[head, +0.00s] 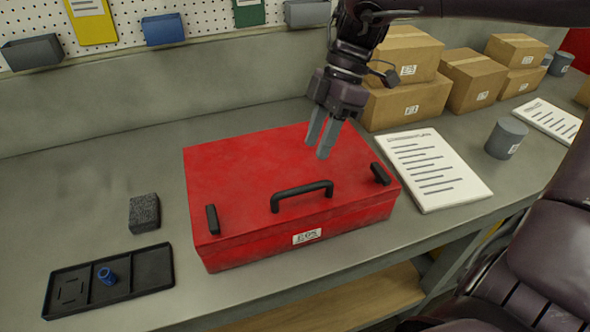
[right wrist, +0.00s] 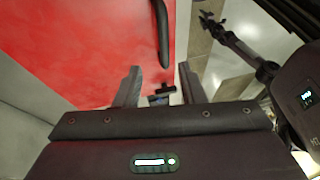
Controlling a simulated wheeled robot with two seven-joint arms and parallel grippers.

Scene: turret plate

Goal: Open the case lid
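The red case (head: 270,185) lies on the bench with its lid down. A black arched handle (head: 301,190) sits near the lid's front edge, with black clasps at the left (head: 212,219) and right (head: 380,174). My right gripper (head: 321,140) points down over the right rear part of the lid, behind the handle. In the right wrist view its fingers (right wrist: 160,88) are apart with nothing held; red lid and a black handle (right wrist: 163,32) show beyond. A dark arm at that view's upper right seems to be my left one; its finger state is unclear.
A black tray (head: 62,303) with a blue part (head: 106,276) and a dark grey block (head: 144,213) lie left of the case. A paper sheet (head: 430,172) lies right of it. Cardboard boxes (head: 405,102) and a grey cylinder (head: 506,138) stand behind and right.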

